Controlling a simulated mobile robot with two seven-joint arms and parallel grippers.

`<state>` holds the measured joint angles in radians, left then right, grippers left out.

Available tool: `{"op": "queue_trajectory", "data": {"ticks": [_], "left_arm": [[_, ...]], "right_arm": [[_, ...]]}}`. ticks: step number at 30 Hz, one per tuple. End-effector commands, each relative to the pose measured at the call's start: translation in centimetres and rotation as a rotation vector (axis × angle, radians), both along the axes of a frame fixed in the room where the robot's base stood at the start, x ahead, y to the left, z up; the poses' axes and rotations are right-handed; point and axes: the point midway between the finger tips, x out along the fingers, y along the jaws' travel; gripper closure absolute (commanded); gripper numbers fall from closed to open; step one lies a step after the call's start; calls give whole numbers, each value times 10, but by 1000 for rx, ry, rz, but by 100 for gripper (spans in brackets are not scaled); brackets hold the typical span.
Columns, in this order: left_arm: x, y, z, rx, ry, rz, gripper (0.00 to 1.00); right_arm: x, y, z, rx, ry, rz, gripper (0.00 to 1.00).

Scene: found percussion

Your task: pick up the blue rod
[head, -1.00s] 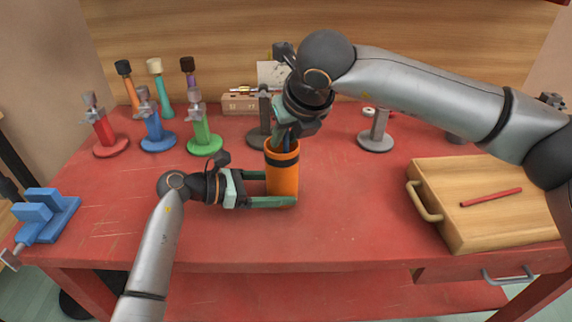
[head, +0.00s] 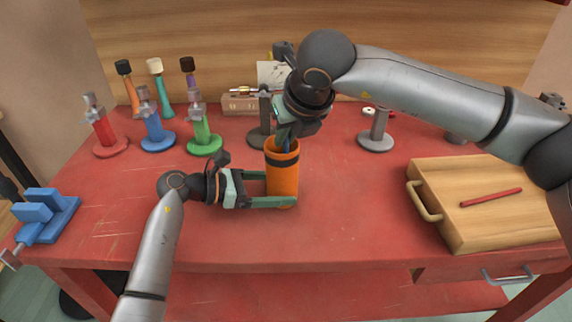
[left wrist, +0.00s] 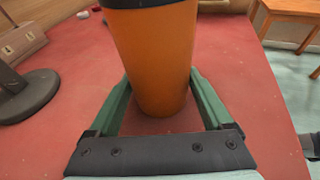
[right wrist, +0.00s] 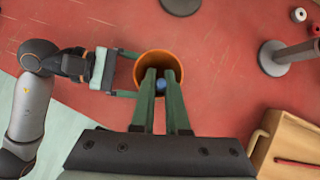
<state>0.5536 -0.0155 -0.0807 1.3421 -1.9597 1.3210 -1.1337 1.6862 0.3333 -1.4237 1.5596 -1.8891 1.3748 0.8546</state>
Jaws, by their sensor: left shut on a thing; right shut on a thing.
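An orange cup (head: 283,180) with dark bands stands upright on the red table. My left gripper (head: 281,189) has its green fingers shut around the cup's lower part, one on each side; the left wrist view shows the cup (left wrist: 158,60) between them. My right gripper (head: 286,136) points down into the cup's mouth from above. In the right wrist view its fingertips (right wrist: 161,76) are close together at the mouth, with the blue rod (right wrist: 160,85) between them. Most of the rod is hidden inside the cup and by the fingers.
A wooden board with a handle (head: 440,220) bears a red rod (head: 491,198) at the right. Red, blue and green stands (head: 204,141) are at the left, near a blue vise (head: 45,215). A grey stand (head: 376,138) is behind right. The table front is clear.

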Motion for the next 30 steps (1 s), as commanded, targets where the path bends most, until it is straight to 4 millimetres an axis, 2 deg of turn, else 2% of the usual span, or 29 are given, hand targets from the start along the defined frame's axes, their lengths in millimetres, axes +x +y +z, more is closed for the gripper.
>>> {"op": "queue_trajectory", "data": {"ticks": [24,27,30], "left_arm": [[0,0,-1,1,1,0,47],[0,0,-1,1,1,0,47],[0,0,-1,1,1,0,47]], "right_arm": [[0,0,1,0,0,0,100],[0,0,6,1,-2,0,100],[1,0,20,0,-3,-1,100]]}}
